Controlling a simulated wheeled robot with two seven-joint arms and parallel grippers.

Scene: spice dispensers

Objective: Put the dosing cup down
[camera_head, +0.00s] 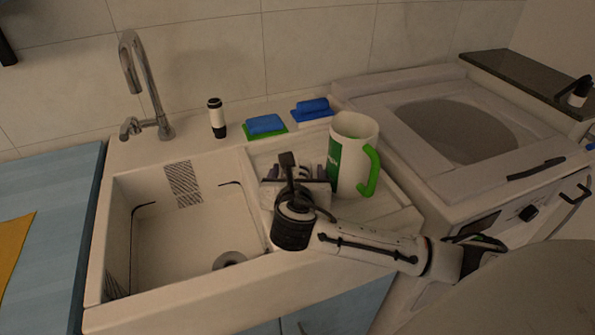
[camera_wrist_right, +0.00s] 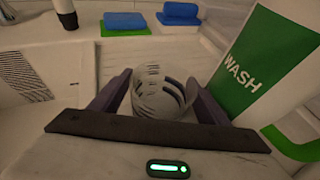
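The dosing cup (camera_wrist_right: 160,92) is a small, pale, round cup with a slotted or striped look. In the right wrist view it sits between the two dark purple fingers of my right gripper (camera_wrist_right: 158,98), which press on it from both sides. In the head view my right gripper (camera_head: 298,172) is over the ribbed drainboard (camera_head: 385,222), just left of the jug. There the cup is mostly hidden by my wrist and fingers, and I cannot tell whether it touches the surface below. My left gripper is not in view.
A white jug (camera_head: 348,135) with a green handle and "WASH" label stands close right of my right gripper. Behind are sponges (camera_head: 265,124) (camera_head: 311,107) and a black-and-white bottle (camera_head: 217,118). The sink basin (camera_head: 175,240) opens left; a washing machine (camera_head: 455,185) stands right.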

